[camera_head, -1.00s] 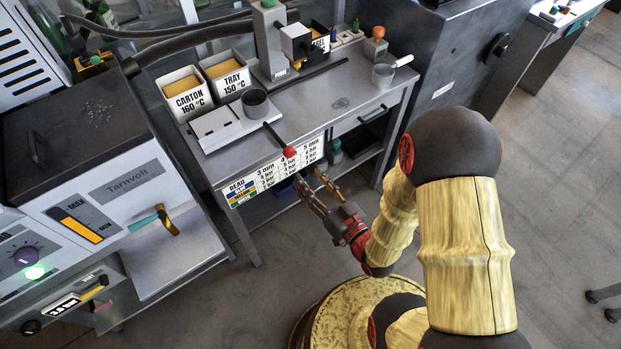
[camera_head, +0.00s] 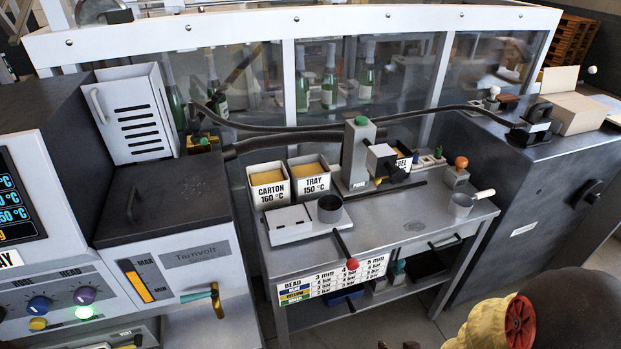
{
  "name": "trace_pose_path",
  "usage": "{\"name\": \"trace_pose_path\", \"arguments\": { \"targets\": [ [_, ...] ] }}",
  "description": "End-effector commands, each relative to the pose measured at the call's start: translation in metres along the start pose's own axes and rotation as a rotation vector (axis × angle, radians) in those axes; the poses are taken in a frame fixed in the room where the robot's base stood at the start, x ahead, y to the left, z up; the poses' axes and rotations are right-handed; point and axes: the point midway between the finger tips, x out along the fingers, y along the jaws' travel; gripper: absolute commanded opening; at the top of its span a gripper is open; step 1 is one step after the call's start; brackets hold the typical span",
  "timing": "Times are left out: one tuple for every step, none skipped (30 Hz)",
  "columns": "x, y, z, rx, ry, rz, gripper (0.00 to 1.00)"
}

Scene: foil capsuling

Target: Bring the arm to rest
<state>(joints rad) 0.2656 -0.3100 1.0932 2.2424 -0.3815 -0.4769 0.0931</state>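My arm shows only in part, as a dark rounded joint and a yellow link with a red cap at the lower right corner. Two small dark tips at the bottom edge, right of centre, may belong to my gripper (camera_head: 397,346). The rest of it is cut off by the frame, so I cannot tell whether it is open or holds anything.
A steel bench (camera_head: 415,235) carries a carton bin (camera_head: 270,188), a tray bin (camera_head: 310,180), a dark cup (camera_head: 330,208) and a grey pot (camera_head: 462,205). The Tarnvolt machine (camera_head: 190,270) stands left, a dark cabinet (camera_head: 520,195) right. Green bottles (camera_head: 366,75) stand behind glass.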

Motion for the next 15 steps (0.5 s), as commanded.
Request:
{"name": "trace_pose_path", "arguments": {
  "targets": [
    [-0.009,0.008,-0.004,-0.002,-0.045,0.026,0.45],
    [-0.015,0.012,-0.004,0.000,-0.078,0.042,0.45],
    [-0.024,0.018,-0.004,0.004,-0.121,0.060,0.45],
    [-0.032,0.021,-0.004,0.007,-0.152,0.073,0.45],
    [-0.040,0.023,-0.006,0.011,-0.181,0.085,0.45],
    [-0.052,0.026,-0.008,0.016,-0.218,0.099,0.45],
    [-0.062,0.028,-0.010,0.022,-0.245,0.108,0.45],
    [-0.073,0.029,-0.012,0.028,-0.270,0.116,0.45],
    [-0.088,0.029,-0.016,0.037,-0.302,0.125,0.45],
    [-0.100,0.028,-0.019,0.043,-0.324,0.130,0.45],
    [-0.113,0.027,-0.021,0.051,-0.346,0.133,0.45],
    [-0.131,0.024,-0.026,0.059,-0.368,0.135,0.45],
    [-0.144,0.021,-0.030,0.066,-0.385,0.135,0.45],
    [-0.159,0.018,-0.033,0.072,-0.399,0.133,0.45],
    [-0.178,0.013,-0.039,0.080,-0.413,0.128,0.45]
  ]
}}
